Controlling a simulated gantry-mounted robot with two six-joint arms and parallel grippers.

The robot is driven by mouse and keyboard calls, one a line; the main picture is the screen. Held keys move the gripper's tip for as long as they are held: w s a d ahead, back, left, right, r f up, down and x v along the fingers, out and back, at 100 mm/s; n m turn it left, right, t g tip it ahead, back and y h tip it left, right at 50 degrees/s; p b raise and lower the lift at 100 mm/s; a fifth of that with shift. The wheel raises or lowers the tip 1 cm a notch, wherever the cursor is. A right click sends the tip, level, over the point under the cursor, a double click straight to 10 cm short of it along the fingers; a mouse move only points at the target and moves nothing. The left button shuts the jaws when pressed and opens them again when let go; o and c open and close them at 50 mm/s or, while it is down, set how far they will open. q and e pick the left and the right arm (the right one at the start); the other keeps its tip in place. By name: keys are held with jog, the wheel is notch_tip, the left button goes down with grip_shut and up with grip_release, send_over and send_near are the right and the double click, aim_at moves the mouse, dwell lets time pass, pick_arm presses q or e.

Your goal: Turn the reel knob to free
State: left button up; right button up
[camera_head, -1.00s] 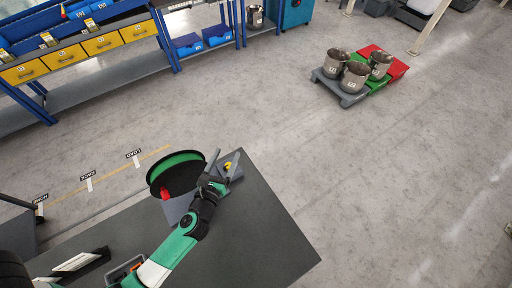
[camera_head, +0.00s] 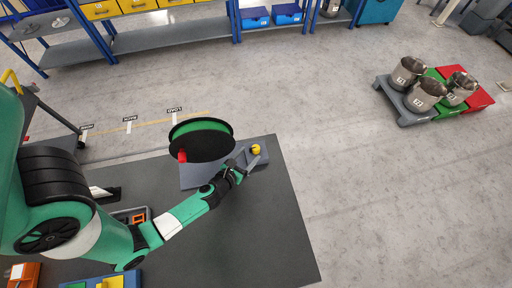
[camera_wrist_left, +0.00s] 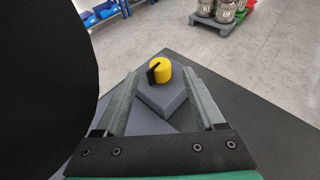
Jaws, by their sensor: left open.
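The knob (camera_head: 256,149) is a yellow cylinder on a grey block (camera_head: 258,165) at the table's far edge. In the left wrist view the knob (camera_wrist_left: 162,69) has a black pointer on its left front side. The reel (camera_head: 203,145), a black disc with a green band, stands to the left of the knob, with a red part (camera_head: 182,156) at its lower left. My left gripper (camera_head: 246,158) is open beside the knob. In the left wrist view the knob shows between the fingers (camera_wrist_left: 161,78), beyond their tips; touching is not visible. My right gripper is not in view.
The dark table (camera_head: 270,240) has bare room at the right. A small tray (camera_head: 130,215) lies to the left. The reel's dark side fills the left of the wrist view. Metal pots (camera_head: 427,93) stand on coloured pallets on the floor, far away.

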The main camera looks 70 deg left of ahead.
aim_at(255, 149)
pick_arm(q)
jog(key=b+x, duration=0.1)
jog(key=x, duration=0.5)
jog(key=shift+w, duration=0.15)
grip_shut()
